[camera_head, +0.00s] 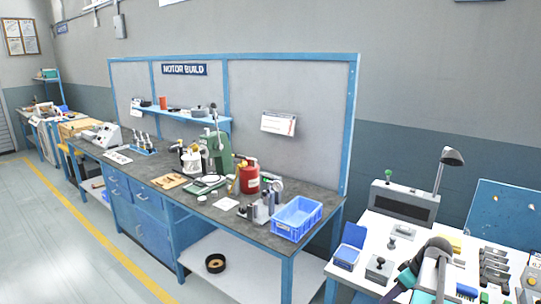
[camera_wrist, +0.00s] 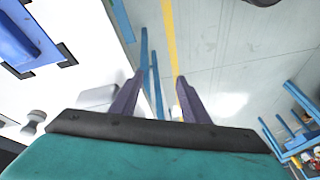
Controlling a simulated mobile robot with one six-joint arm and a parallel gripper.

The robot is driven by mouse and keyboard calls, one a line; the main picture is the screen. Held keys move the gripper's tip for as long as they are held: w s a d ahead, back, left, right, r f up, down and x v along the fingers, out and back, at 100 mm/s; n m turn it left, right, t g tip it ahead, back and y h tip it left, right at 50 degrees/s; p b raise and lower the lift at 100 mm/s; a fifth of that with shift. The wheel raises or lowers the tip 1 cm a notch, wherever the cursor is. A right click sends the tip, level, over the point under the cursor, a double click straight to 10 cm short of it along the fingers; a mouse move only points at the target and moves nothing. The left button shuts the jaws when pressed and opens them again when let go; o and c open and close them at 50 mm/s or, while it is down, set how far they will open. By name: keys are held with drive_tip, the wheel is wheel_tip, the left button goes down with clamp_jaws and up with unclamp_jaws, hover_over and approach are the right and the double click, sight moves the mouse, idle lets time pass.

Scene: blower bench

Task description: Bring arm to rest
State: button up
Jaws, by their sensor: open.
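My gripper (camera_wrist: 160,82) shows in the wrist view with its two purple fingers apart and nothing between them. Beyond the fingers are the pale floor and a yellow floor line. In the head view part of my arm, dark and teal, is at the bottom right over the white workbench (camera_head: 343,279). My fingertips are not clear there.
A black-knobbed block (camera_head: 379,268) and a blue box (camera_head: 346,257) stand on the white bench near my arm. A grey machine (camera_head: 404,203) and a lamp (camera_head: 450,158) stand behind. Left is the motor build bench with a blue crate (camera_head: 297,217). The floor (camera_head: 50,250) is clear.

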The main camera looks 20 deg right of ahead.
drive_tip(key=a+f+n+g+y, duration=0.1)
drive_tip(key=a+f+g, duration=0.1)
drive_tip(key=a+f, duration=0.7)
drive_tip(key=a+f+n+g, duration=0.2)
drive_tip(key=a+f, duration=0.4)
drive_tip(key=a, duration=0.7)
drive_tip(key=a+f+n+g+y, duration=0.1)
drive_tip(key=a+f+g, duration=0.1)
drive_tip(key=a+f, duration=0.7)
drive_tip(key=s+a+f+m+g+h, duration=0.1)
drive_tip(key=s+a+f+m, duration=0.1)
drive_tip(key=s+a+f, duration=0.2)
drive_tip(key=s+a+f+m+g+h, duration=0.1)
drive_tip(key=s+a+f, duration=0.3)
drive_tip(key=s, duration=0.5)
drive_tip(key=s+a+f+m+g+h, duration=0.1)
drive_tip(key=s+a+f+m+h, duration=0.1)
drive_tip(key=s+a+f+m, duration=0.2)
drive_tip(key=shift+s+a+h, duration=0.25)
drive_tip(key=shift+s+h, duration=0.05)
drive_tip(key=shift+s, duration=1.5)
drive_tip(key=shift+r, duration=0.1)
